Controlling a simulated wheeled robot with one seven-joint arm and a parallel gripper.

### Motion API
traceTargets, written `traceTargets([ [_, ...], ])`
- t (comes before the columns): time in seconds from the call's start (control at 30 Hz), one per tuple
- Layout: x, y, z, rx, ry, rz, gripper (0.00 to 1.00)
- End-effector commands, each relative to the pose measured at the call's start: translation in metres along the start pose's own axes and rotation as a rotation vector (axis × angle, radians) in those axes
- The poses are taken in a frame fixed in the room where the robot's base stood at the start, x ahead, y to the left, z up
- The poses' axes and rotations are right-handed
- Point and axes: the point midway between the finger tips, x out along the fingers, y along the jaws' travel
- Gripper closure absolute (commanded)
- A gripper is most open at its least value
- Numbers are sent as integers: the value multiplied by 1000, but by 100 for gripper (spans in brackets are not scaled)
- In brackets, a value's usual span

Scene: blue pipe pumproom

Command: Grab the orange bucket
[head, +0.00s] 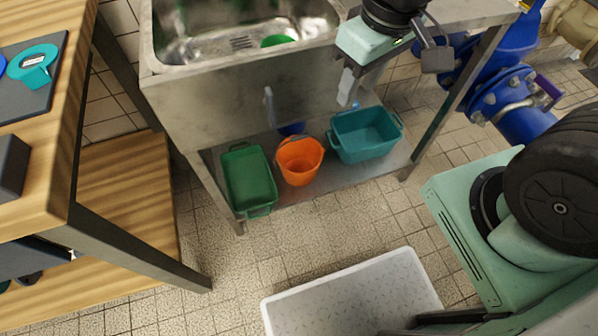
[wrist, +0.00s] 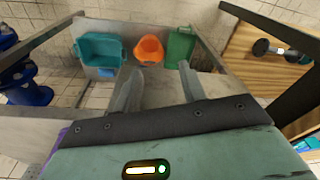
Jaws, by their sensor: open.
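The orange bucket (head: 299,161) stands upright on the low metal shelf (head: 330,185) under the steel sink, between a green tub and a teal tub. It also shows in the wrist view (wrist: 149,50), beyond my fingertips. My gripper (head: 348,86) is above and to the right of the bucket in the head view, in front of the sink unit. In the wrist view my gripper (wrist: 157,75) has its two fingers spread apart with nothing between them. It is apart from the bucket.
The green tub (head: 250,181) is left of the bucket, the teal tub (head: 366,135) right. A blue object (head: 292,128) sits behind it. The sink (head: 240,35) overhangs the shelf. A wooden workbench (head: 60,170) stands left, blue pipes (head: 510,90) right.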

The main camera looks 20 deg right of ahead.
Motion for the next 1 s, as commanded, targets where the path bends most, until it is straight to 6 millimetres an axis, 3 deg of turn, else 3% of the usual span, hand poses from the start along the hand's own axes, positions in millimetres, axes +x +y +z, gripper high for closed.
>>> traceTargets([
  [0.03,34,8,2,21,5,4,59],
  [0.57,213,94,4,213,72,73,59],
  [0.77,292,141,6,289,103,113,59],
  [1.0,413,216,7,379,180,97,59],
])
